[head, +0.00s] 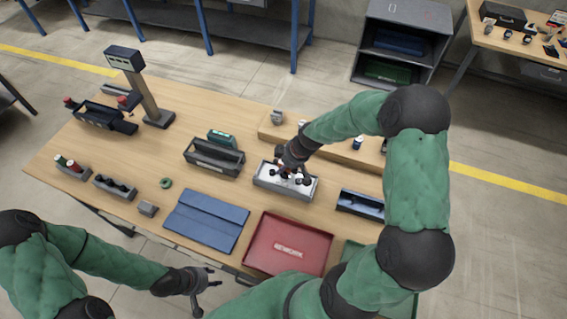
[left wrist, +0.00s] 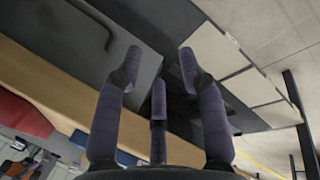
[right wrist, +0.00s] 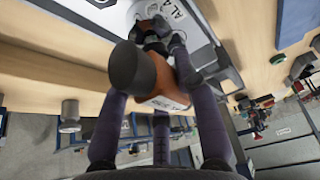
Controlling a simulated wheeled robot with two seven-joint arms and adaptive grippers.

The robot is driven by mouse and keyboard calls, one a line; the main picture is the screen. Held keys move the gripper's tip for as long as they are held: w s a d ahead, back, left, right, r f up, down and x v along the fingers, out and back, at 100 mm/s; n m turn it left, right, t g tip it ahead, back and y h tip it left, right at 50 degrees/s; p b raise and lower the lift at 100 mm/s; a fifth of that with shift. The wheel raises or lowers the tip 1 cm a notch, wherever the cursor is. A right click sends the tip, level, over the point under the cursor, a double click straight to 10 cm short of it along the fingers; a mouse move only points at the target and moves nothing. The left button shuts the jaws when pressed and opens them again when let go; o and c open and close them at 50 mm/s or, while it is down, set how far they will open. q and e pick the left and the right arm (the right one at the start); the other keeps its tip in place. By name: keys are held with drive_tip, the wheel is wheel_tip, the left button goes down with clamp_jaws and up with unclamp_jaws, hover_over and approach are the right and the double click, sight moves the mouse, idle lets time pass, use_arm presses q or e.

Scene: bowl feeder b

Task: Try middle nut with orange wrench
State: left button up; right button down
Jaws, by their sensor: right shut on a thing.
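The orange wrench (right wrist: 172,72), with a thick dark cylindrical end (right wrist: 133,68), is held between the fingers of my right gripper (head: 287,168). The grey box with a white top (head: 272,183) stands at the middle of the table, and my right gripper is right over it. Dark knob-like parts show on its top; my fingers and the wrench hide some. In the right wrist view the wrench is close to a nut-like part (right wrist: 152,28); I cannot tell whether they touch or which nut it is. My left gripper (head: 200,284) is open and empty near the table's front edge.
A blue mat (head: 207,219) and a red tray (head: 289,243) lie in front of the box. A dark open bin (head: 213,158) stands to its left, a blue-grey bin (head: 360,205) to its right. A raised wooden shelf (head: 345,147) is behind.

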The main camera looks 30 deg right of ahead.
drive_tip(key=shift+m+p, duration=0.3)
drive_tip(key=shift+p, duration=0.05)
idle(0.3)
idle(0.4)
drive_tip(key=shift+f+b, duration=0.1)
drive_tip(key=shift+b, duration=0.2)
drive_tip(key=shift+n+b, duration=0.6)
drive_tip(key=shift+b, duration=0.35)
drive_tip(key=shift+r, duration=0.25)
drive_tip(key=shift+r+p, duration=1.45)
drive_tip(key=shift+r, duration=0.95)
